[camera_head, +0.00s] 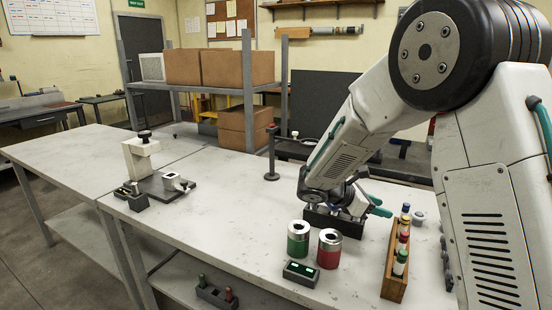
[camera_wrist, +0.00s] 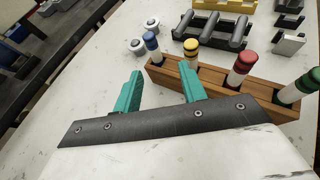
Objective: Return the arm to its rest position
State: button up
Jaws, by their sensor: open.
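My arm reaches down from the right in the head view. My gripper (camera_head: 376,206) is low over the bench, behind and left of the wooden rack (camera_head: 393,287). In the wrist view, the two teal fingers of my gripper (camera_wrist: 161,88) stand apart with nothing between them. The wooden rack also shows in the wrist view (camera_wrist: 213,92), just beyond the fingertips. It holds a row of bottle-like pieces with blue, yellow, red and green tops. I cannot tell whether a fingertip touches the rack.
A green can (camera_head: 298,241) and a red can (camera_head: 330,248) stand left of the rack, with a small dark display box (camera_head: 300,273) in front. A dark tray (camera_head: 322,219) lies under my wrist. A white-and-dark fixture (camera_head: 141,160) stands far left.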

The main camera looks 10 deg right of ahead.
jog(key=s+r+m+g+y, duration=0.1)
jog(key=s+r+m+y, duration=0.3)
jog(key=s, duration=0.5)
jog(key=s+r+m+g+y, duration=0.1)
jog(key=s+r+m+y, duration=0.1)
jog(key=s+r+m, duration=0.55)
jog(key=s+a+f+m+t+y, duration=0.1)
jog(key=s+a+m+y, duration=0.2)
jog(key=s, duration=0.5)
jog(key=s+a+f+m+t+y, duration=0.1)
jog(key=s+a+m+t+y, duration=0.1)
jog(key=s, duration=0.7)
jog(key=a+m+y, duration=0.1)
jog(key=a+y, duration=0.1)
jog(key=a, duration=0.1)
jog(key=shift+a, duration=0.3)
